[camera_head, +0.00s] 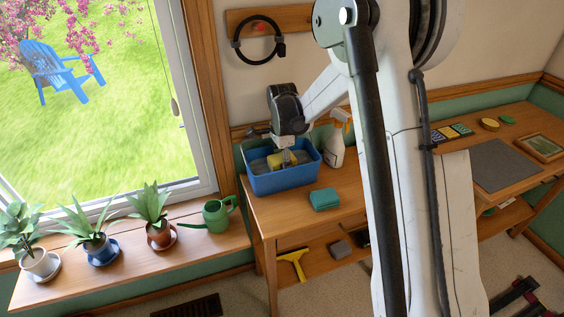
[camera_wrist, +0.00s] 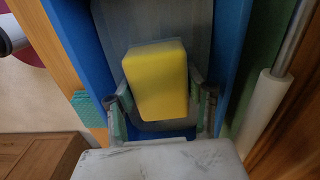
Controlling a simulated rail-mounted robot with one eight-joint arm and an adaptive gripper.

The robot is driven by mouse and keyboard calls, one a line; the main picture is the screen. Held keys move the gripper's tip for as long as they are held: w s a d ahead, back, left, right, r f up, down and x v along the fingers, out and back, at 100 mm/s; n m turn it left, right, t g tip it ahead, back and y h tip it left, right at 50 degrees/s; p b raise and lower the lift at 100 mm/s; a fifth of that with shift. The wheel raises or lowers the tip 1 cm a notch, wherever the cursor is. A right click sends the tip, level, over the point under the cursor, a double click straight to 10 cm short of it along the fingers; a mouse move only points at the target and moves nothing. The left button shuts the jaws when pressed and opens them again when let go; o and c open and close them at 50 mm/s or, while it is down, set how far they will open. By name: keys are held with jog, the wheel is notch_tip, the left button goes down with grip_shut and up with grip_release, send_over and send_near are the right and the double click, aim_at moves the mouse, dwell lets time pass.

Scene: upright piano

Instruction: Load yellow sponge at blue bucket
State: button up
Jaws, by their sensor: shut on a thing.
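The yellow sponge (camera_head: 277,160) is between the fingers of my gripper (camera_head: 288,158), inside the opening of the blue bucket (camera_head: 283,181) in the head view. In the wrist view the sponge (camera_wrist: 155,80) fills the space between the two fingertips of my gripper (camera_wrist: 163,103). The blue walls of the bucket (camera_wrist: 226,60) stand on both sides of it, with a grey surface inside. My gripper is shut on the sponge. I cannot tell whether the sponge touches the bucket's bottom.
The bucket stands on a wooden table (camera_head: 285,215). A spray bottle (camera_head: 337,145) is close on its right, and a teal sponge or cloth (camera_head: 324,199) lies in front. A green watering can (camera_head: 218,214) and potted plants stand on the windowsill at left.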

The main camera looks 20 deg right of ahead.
aim_at(281, 158)
jog(key=shift+r+p, duration=1.55)
jog(key=shift+r, duration=1.95)
jog(key=shift+a, duration=0.15)
